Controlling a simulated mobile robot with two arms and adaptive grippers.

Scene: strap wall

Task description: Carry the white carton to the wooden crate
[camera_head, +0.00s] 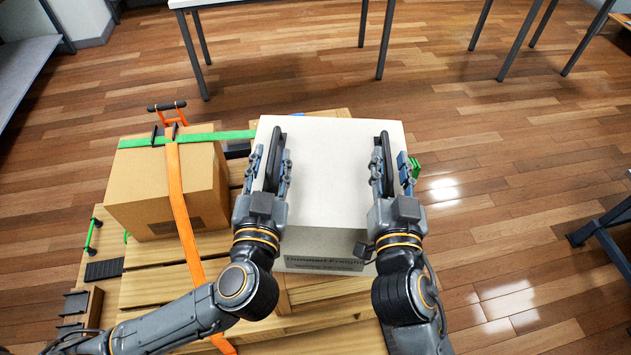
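The white carton (330,180) stands in the middle of the head view, on or just above a wooden pallet-like surface (150,285). Dark print shows along its near face. My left gripper (277,150) lies over the left part of the carton's top, its fingers pointing away from me. My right gripper (383,155) lies over the right part in the same way. The carton's middle shows between them. I cannot tell whether either gripper touches the carton or how far its fingers are apart. I cannot make out the wooden crate for certain.
A brown cardboard box (165,190) stands left of the carton, with an orange strap (180,195) and a green strap (225,135) across it. Table legs stand at the back and a dark stand (605,225) at the right. The wood floor (490,140) right of the carton is clear.

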